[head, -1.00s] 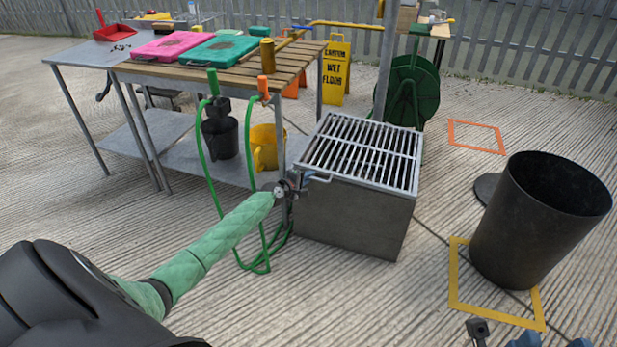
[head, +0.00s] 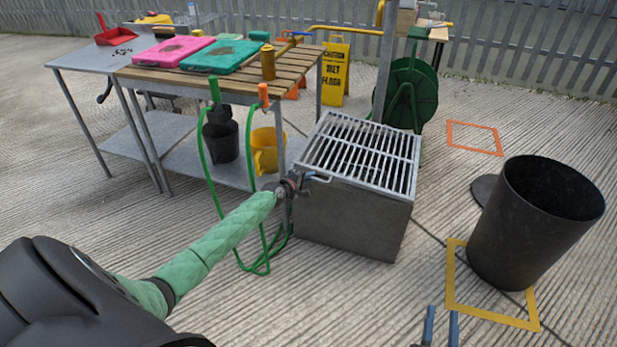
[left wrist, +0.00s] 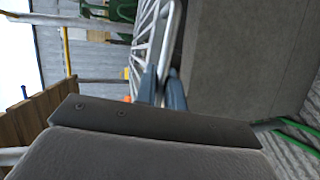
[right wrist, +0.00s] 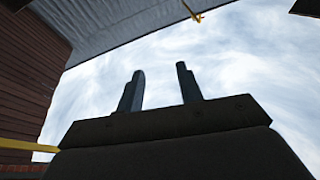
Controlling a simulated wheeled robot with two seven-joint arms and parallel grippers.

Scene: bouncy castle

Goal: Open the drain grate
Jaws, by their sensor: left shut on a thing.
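The drain grate (head: 367,150) is a pale metal grid of bars on top of a grey box-shaped drain (head: 350,220). It looks close to flat; I cannot tell if its near edge is slightly raised. My left gripper (head: 305,180) is at the grate's near left corner, shut on the grate's handle (head: 321,178). In the left wrist view, the blue-grey fingers (left wrist: 162,88) close at the grate's edge (left wrist: 167,45), beside the box wall. My right gripper (head: 441,326) is low in the head view, apart from the drain. Its fingers stand apart and empty in the right wrist view (right wrist: 160,92).
A slatted wooden table (head: 290,63) with pink and teal pads stands behind left. A green hose (head: 208,170) hangs close to my left arm. A black bin (head: 535,222) stands at right by a yellow floor frame (head: 452,285). Concrete in front of the drain is clear.

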